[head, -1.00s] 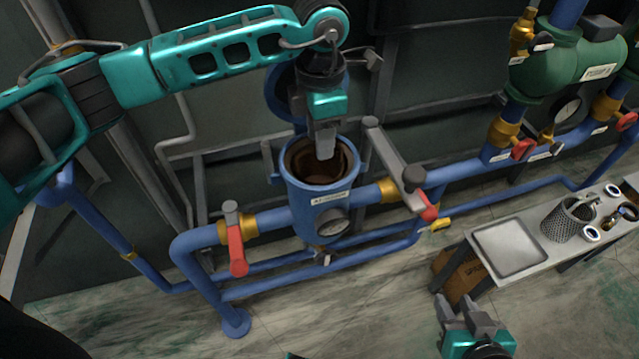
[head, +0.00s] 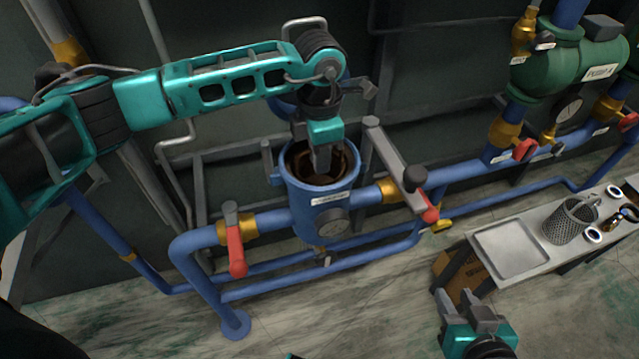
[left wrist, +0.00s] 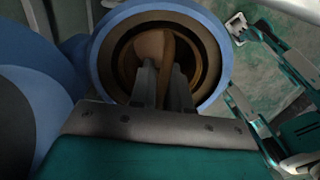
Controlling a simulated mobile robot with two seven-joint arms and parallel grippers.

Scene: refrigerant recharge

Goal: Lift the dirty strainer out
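The blue strainer housing (head: 304,205) stands open at the top in the pipe run. The brown dirty strainer (left wrist: 205,62) sits inside it, and a brown strap-like handle (left wrist: 167,48) shows in the left wrist view. My left gripper (head: 320,172) points down into the housing's mouth. In the left wrist view its fingers (left wrist: 163,75) are close together, on either side of the handle. I cannot tell whether they touch it. My right gripper (head: 466,300) is open and empty, low in front of the bench.
A grey bench (head: 548,258) at the right bears a shallow metal tray (head: 510,250), a clean mesh basket (head: 570,222) and small parts. Red-handled valves (head: 236,255) flank the housing, and a grey bar (head: 392,155) rises close on its right. The floor in front is clear.

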